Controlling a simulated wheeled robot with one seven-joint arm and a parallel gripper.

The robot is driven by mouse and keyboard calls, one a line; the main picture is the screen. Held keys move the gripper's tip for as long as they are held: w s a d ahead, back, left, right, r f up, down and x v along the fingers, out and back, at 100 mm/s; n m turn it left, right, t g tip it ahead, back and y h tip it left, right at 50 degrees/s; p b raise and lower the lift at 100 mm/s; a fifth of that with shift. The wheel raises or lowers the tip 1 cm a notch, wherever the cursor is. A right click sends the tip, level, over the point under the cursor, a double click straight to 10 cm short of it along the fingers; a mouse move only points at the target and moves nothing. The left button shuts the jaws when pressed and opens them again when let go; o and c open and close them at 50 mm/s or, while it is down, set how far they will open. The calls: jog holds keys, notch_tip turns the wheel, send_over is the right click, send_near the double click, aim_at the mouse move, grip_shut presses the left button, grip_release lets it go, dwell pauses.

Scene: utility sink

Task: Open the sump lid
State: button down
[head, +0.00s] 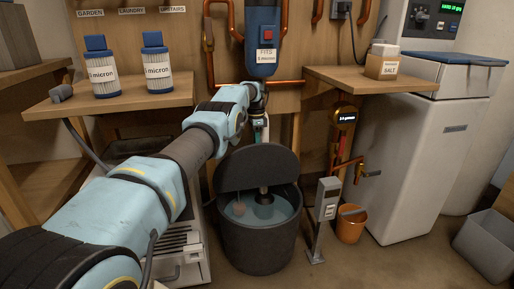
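The sump (257,245) is a dark grey round tub on the floor, right of my arm. Its dark lid (256,168) is raised and tilted up along the far side of the rim. The front of the opening is uncovered and shows pale water (282,211), a dark cylindrical fitting (264,207) and a small reddish float (239,209). My gripper (261,138) is beyond my forearm, at the upper edge of the lid. Its fingertips are partly hidden by the lid, so I cannot tell their opening or whether they touch it.
A grey pedestal box (327,198) and an orange bucket (351,224) stand right of the sump. A blue filter housing (262,40) and copper pipes hang above. Shelves flank it, the left one (120,98) carrying two filter cartridges. A white softener cabinet (413,160) stands right.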

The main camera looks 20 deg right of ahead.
jog(key=shift+w+a, duration=0.2)
jog(key=shift+a, duration=0.1)
jog(key=c, duration=1.2)
grip_release()
jog(key=shift+r, duration=0.1)
jog(key=o, duration=0.4)
jog(key=shift+d, duration=0.1)
jog(key=shift+s, duration=0.1)
